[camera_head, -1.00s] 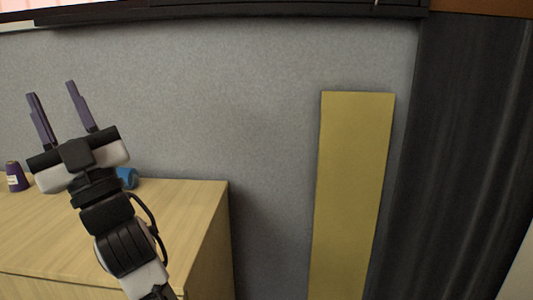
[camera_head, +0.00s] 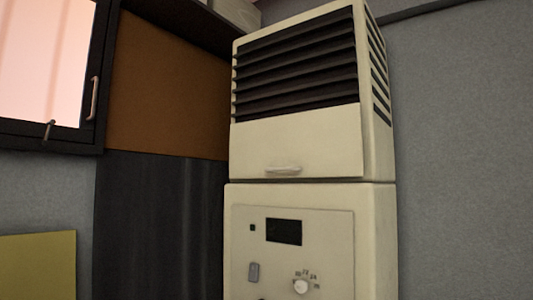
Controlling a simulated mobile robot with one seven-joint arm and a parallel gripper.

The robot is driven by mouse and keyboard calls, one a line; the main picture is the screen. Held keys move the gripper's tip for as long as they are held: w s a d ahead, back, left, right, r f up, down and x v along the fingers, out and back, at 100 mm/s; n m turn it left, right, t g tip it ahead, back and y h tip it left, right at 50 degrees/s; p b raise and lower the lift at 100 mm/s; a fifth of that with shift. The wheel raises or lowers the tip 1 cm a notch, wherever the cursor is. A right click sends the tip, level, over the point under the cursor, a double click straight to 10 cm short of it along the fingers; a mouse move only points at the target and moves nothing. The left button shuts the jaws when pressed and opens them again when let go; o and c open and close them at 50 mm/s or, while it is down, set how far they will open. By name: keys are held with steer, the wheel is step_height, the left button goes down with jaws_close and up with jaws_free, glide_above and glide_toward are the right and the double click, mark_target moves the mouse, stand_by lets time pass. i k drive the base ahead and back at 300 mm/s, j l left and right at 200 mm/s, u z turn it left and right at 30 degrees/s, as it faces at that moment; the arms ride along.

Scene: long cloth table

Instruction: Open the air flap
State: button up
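A tall cream air unit (camera_head: 296,146) stands right of centre in the head view. Its upper part has dark horizontal louvre slats (camera_head: 297,64) on the front and more slats on its right side. Below the front slats is a plain cream panel with a small handle (camera_head: 284,169) near its lower edge. The lower part has a control panel (camera_head: 337,240) with a dark display (camera_head: 284,231) and a round white knob (camera_head: 301,286). I cannot tell whether the slats or the panel are the flap. My gripper is not in view.
A dark-framed window (camera_head: 45,62) with handles is at the upper left. A brown panel (camera_head: 168,90) and dark curtain-like surface (camera_head: 158,225) lie between it and the unit. A yellow board (camera_head: 38,266) is at the lower left. Bare grey wall (camera_head: 465,150) is at the right.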

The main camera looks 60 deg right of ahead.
mark_target(328, 142)
steer(key=z, duration=1.75)
